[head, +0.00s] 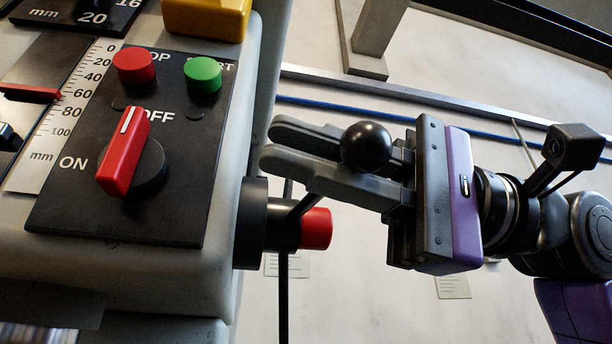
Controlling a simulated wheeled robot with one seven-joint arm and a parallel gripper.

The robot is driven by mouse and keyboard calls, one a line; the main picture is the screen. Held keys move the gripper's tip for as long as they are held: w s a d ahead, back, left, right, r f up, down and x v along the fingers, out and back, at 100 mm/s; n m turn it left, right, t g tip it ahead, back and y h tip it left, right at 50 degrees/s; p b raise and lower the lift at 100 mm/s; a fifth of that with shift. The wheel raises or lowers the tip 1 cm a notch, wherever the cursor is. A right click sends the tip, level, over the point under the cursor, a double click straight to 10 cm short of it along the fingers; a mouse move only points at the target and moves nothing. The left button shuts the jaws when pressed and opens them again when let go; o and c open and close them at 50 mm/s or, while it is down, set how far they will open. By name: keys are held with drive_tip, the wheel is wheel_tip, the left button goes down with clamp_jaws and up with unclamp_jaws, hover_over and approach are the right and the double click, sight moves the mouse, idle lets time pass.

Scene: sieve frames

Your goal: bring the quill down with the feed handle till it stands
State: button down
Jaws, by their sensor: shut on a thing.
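The feed handle's hub (265,222) sticks out of the right side of the grey machine head and ends in a red cap (316,228). A thin dark spoke (303,206) rises from the hub toward my gripper. The black ball knob (366,147) sits between the grey fingers of my gripper (272,146), which is shut on the handle and points left. The fingers hide part of the spoke. A white depth scale (62,125) in mm is at the left, with a red pointer (30,92) beside its 60 to 80 stretch. The quill itself is not clearly seen.
A black panel (190,140) on the machine head bears a red STOP button (134,66), a green button (203,75) and a red rotary switch (124,152). A yellow block (206,18) is above. A pale wall with a blue pipe (330,104) lies behind my gripper.

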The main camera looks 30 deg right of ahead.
idle(0.3)
drive_tip(key=c, duration=1.5)
unclamp_jaws()
drive_tip(key=shift+v, duration=3.95)
